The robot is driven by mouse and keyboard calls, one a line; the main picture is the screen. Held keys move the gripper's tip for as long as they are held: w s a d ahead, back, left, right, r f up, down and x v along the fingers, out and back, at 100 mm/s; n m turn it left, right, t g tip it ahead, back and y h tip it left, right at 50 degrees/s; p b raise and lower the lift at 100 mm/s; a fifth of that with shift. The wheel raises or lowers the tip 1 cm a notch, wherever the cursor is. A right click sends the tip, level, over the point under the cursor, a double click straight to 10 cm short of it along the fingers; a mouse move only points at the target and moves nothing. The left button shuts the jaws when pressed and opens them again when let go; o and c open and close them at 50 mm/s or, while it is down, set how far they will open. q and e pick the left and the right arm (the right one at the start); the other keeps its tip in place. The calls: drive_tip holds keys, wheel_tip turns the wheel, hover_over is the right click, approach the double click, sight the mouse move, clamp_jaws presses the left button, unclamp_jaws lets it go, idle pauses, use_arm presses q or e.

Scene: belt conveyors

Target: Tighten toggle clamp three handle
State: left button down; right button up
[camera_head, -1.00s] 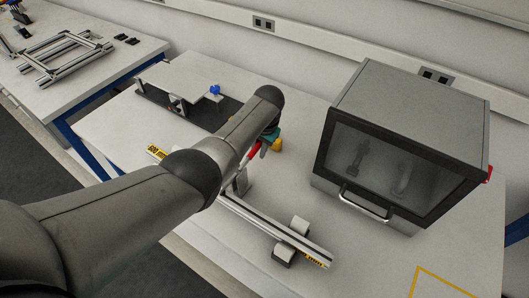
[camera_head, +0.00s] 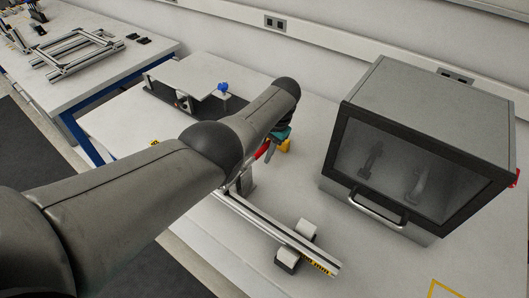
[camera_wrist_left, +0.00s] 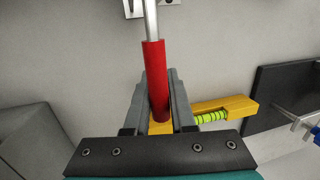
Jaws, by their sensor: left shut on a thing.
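The red clamp handle (camera_wrist_left: 155,75) stands between the two grey fingers of my left gripper (camera_wrist_left: 157,100) in the left wrist view. A metal rod runs from its far end toward a bracket at the top edge. My left gripper is shut on the handle. In the head view, a small part of the red handle (camera_head: 262,150) shows beside my left gripper (camera_head: 271,152), above the metal rail (camera_head: 275,228). My arm hides much of the clamp and the far part of the rail. My right gripper is not in view.
A yellow spirit level (camera_wrist_left: 238,104) lies behind the fingers. A grey cabinet (camera_head: 440,100) with a dark window and front handle stands right. A raised pale plate (camera_head: 193,73) with a blue knob (camera_head: 222,87) stands at the back. White rollers (camera_head: 292,260) sit by the rail's near end.

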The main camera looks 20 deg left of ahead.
sight(268, 143)
use_arm(q)
drive_tip(key=c, duration=0.8)
unclamp_jaws()
drive_tip(key=shift+f, duration=0.1)
drive_tip(key=shift+o, duration=0.2)
drive_tip(key=p+v, duration=0.3)
drive_tip(key=v, duration=0.3)
drive_tip(key=shift+r, duration=0.2)
drive_tip(key=p+v, duration=0.1)
drive_tip(key=v, duration=0.8)
drive_tip(key=shift+p, duration=0.35)
drive_tip(key=shift+d+f, duration=0.1)
drive_tip(key=shift+f, duration=0.05)
